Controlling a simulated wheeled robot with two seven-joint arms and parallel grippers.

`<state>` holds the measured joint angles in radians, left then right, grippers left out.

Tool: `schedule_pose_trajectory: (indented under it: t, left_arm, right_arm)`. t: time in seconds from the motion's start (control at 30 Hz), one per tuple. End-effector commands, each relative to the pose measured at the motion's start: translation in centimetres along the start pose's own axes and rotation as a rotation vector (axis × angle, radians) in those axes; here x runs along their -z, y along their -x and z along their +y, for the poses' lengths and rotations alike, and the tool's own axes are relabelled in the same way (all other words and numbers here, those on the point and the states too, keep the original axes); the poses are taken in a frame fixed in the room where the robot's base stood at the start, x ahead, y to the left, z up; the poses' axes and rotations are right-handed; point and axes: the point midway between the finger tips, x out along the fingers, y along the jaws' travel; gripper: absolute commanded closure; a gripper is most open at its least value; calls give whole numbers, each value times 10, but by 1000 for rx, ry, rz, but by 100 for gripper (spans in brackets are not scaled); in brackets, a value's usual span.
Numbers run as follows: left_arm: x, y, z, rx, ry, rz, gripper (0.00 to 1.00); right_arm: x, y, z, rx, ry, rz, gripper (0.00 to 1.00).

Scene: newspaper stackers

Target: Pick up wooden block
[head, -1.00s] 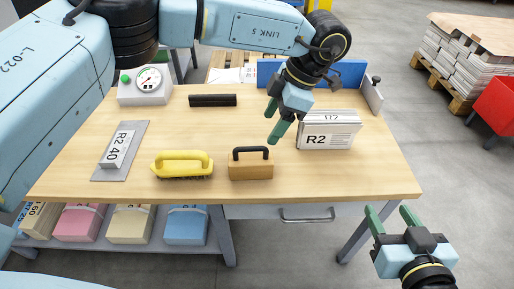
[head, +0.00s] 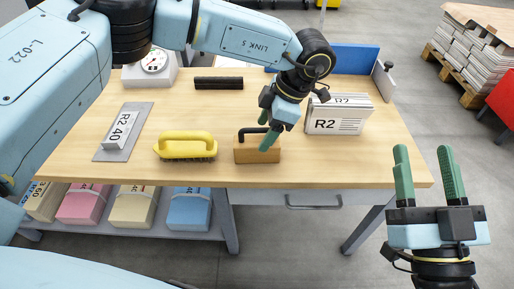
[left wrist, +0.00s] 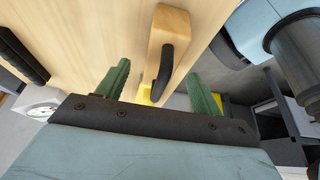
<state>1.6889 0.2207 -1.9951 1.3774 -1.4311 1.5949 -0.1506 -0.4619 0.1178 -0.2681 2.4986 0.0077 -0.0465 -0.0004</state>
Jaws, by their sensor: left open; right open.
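The wooden block (head: 257,154) with a black handle stands near the front edge of the table, right of the yellow brush. My left gripper (head: 268,138) is open and points down at the block, its fingers over the handle end in the head view. In the left wrist view the block (left wrist: 172,22) and its black handle (left wrist: 172,62) lie ahead of and between the two green fingers (left wrist: 158,90). I cannot tell whether a finger touches it. My right gripper (head: 429,178) is open and empty, off the table's front right corner, fingers up.
The yellow brush (head: 186,145) stands left of the block. The R2 paper stack (head: 338,115) stands to the right. A black bar (head: 218,83), a gauge box (head: 152,67) and a plate labelled R2 40 (head: 122,132) lie further off. Bare tabletop lies behind the block.

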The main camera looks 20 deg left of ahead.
Motion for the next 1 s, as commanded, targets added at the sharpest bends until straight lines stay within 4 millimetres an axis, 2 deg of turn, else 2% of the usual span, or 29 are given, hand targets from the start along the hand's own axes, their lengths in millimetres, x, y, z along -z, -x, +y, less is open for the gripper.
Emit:
schedule_pose_trajectory:
  t: [0.4, 0.77, 1.0]
  left_arm:
    - [1, -43, -2, 0, 1, 0, 34]
    - [2, -49, -2, 0, 2, 0, 34]
    - [2, -49, -2, 0, 2, 0, 62]
  right_arm:
    - [32, 12, -3, 9, -3, 330, 47]
    - [38, 14, -3, 10, -3, 380, 47]
    - [38, 14, -3, 9, -3, 379, 47]
